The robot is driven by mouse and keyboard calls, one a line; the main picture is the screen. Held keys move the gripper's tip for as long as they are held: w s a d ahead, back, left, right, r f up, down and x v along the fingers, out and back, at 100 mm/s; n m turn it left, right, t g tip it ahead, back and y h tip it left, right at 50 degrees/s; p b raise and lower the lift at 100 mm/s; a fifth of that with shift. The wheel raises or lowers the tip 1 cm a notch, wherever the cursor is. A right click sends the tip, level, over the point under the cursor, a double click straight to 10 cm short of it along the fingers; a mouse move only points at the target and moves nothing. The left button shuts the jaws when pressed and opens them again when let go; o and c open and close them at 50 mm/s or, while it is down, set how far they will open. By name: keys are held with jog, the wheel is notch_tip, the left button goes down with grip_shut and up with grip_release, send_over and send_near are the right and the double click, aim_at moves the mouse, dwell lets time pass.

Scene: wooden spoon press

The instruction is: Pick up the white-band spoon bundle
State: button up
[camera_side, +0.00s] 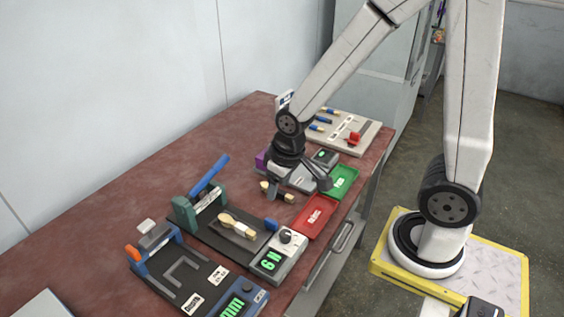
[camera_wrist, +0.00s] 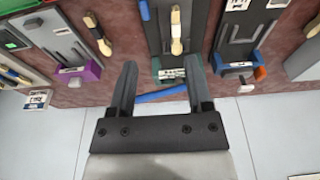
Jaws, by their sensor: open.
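One wooden spoon bundle (camera_side: 238,227) lies on the press (camera_side: 186,213) with the raised blue lever; it also shows in the wrist view (camera_wrist: 176,32). A second wooden bundle (camera_side: 287,198) lies on the bare table, partly behind a finger of my gripper; the wrist view shows it left of centre (camera_wrist: 98,34). My gripper (camera_side: 298,190) points down above the table near the second bundle. Its fingers are apart and empty in the wrist view (camera_wrist: 160,84), with the blue lever beyond them.
A red tray (camera_side: 314,216) and a green tray (camera_side: 343,181) lie at the table's right edge. A gauge with an orange knob (camera_side: 134,253) stands at the front. A board (camera_side: 355,126) with several small bundles is at the back. Red table surface is free on the left.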

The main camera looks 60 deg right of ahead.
jog(key=g, duration=0.2)
send_near(235, 223)
jog(key=shift+s+d+f, duration=0.1)
jog(key=shift+s+f, duration=0.3)
jog(key=shift+f, duration=0.05)
jog(key=shift+w+f, duration=0.4)
jog(key=shift+f, duration=0.1)
jog(key=shift+f, duration=1.3)
jog(key=shift+f, duration=0.1)
jog(key=shift+w+f, duration=0.1)
jog(key=shift+f, duration=2.4)
